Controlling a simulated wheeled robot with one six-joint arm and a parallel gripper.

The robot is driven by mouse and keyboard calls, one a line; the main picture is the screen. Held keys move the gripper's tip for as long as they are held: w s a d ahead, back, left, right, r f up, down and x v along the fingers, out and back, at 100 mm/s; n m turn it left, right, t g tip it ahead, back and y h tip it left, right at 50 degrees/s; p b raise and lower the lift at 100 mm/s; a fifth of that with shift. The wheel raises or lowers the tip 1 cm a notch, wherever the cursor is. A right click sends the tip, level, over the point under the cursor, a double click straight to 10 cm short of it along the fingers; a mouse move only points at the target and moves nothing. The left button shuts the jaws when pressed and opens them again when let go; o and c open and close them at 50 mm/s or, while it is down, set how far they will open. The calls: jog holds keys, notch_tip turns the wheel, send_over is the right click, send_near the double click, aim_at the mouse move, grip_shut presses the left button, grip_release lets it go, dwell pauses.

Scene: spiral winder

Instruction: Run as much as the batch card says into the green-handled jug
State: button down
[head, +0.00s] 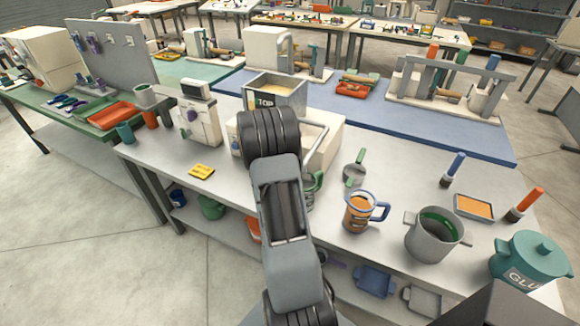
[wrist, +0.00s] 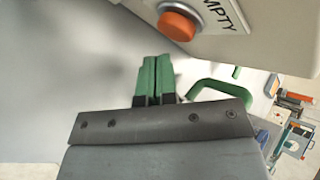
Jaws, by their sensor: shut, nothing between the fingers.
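My gripper (wrist: 157,60) shows its two green fingers pressed together in the wrist view, empty, just below an orange button (wrist: 177,24). A gap seems to remain, but I cannot tell how large. The button sits on a cream machine (head: 326,145) beside a label whose visible letters read "MPTY". In the head view my arm hides the gripper and much of the machine. The green-handled jug (head: 314,188) is partly hidden behind my arm; a green handle (wrist: 222,88) shows right of my fingers in the wrist view. A yellow card (head: 202,172) lies on the bench, its writing too small to read.
A blue-handled jug (head: 360,214) with orange-brown contents, a grey pot (head: 432,240) and a teal glue pot (head: 528,262) stand to the right. A cream device (head: 199,122) stands left. Bare bench lies around the card.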

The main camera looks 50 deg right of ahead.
jog(key=shift+d, duration=0.2)
jog(key=shift+w+d, duration=0.1)
jog(key=shift+d, duration=0.15)
jog(key=shift+w+d+p, duration=0.1)
jog(key=shift+d+p, duration=0.3)
jog(key=shift+p, duration=0.05)
dwell(0.7)
jog(key=shift+a, duration=0.1)
dwell(2.7)
jog(key=shift+s+a, duration=0.2)
jog(key=shift+a, duration=0.55)
jog(key=shift+s+a+b, duration=0.15)
jog(key=shift+s+a, duration=0.05)
jog(key=shift+a, duration=0.6)
jog(key=shift+s+a+b, duration=0.1)
jog(key=shift+s+a, duration=0.15)
jog(key=shift+a, duration=0.55)
jog(key=shift+s+a+b, duration=0.15)
jog(key=shift+s+a, duration=0.05)
jog(key=shift+a, duration=0.6)
